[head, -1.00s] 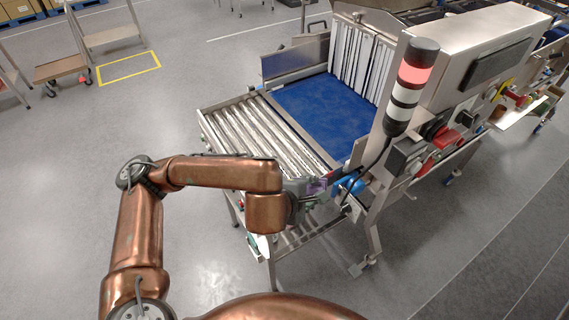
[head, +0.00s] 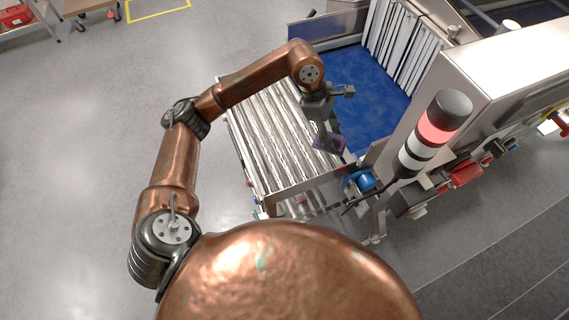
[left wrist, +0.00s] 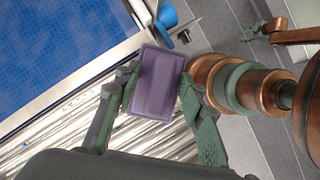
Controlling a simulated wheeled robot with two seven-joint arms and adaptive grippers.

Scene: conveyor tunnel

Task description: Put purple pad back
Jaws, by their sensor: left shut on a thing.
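The purple pad (left wrist: 156,83) is a small rectangular block with a raised rim. In the left wrist view it sits between the two green-grey fingers of my left gripper (left wrist: 158,95), which is shut on it. In the head view the purple pad (head: 328,140) hangs at the end of my left gripper (head: 326,128), above the near right part of the roller conveyor (head: 270,130), close to the blue belt's edge. Whether the pad touches the rollers cannot be told.
The blue belt (head: 375,95) leads toward the tunnel's pale strip curtain (head: 402,40). A signal tower (head: 432,130) with red and white bands stands right of my gripper. A blue round part (head: 359,181) sits at the frame's near corner. Open floor (head: 70,130) lies left.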

